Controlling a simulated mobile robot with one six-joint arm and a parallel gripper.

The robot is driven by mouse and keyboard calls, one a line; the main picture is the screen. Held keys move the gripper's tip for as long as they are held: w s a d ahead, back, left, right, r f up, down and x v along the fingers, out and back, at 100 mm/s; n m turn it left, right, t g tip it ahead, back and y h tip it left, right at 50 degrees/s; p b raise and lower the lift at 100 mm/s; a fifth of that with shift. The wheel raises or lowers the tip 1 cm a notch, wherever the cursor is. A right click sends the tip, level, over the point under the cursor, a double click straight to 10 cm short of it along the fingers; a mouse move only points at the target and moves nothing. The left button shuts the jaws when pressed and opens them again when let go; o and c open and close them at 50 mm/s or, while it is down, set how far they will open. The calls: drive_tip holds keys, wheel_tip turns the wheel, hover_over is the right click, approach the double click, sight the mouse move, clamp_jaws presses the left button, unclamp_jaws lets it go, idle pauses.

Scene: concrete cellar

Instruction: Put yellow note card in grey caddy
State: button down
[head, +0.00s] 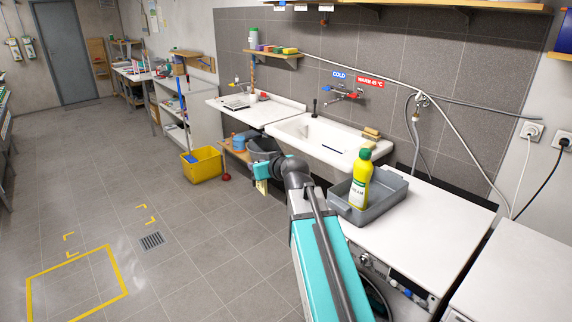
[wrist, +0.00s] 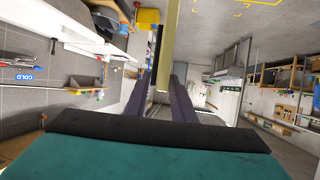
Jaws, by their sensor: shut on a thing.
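The yellow note card (head: 261,187) is pale yellow and hangs below my gripper (head: 263,175) in the head view, in front of the sink. In the wrist view the card (wrist: 167,50) shows nearly edge-on as a narrow strip between the two dark fingers of my gripper (wrist: 162,84), which is shut on it. A grey open caddy-like tub (head: 395,203) stands on the white top at right, with a yellow bottle (head: 360,180) in it. My gripper is left of this tub and well apart from it. My arm hides part of its surroundings.
The white sink (head: 290,128) is behind my arm, with a dark grey bin (head: 262,144) below its left part. A yellow bucket (head: 203,162) stands on the floor further left. The floor at left is clear. The white top (head: 440,225) has free room around the tub.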

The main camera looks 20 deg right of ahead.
drive_tip(key=s+a+r+m+h, duration=0.1)
drive_tip(key=a+r, duration=0.2)
drive_tip(key=a, duration=0.7)
drive_tip(key=shift+s+a+h+p, duration=0.15)
drive_tip(key=shift+s+h+p, duration=0.2)
drive_tip(key=shift+p, duration=0.1)
drive_tip(key=shift+r, duration=0.1)
drive_tip(key=shift+w, duration=0.1)
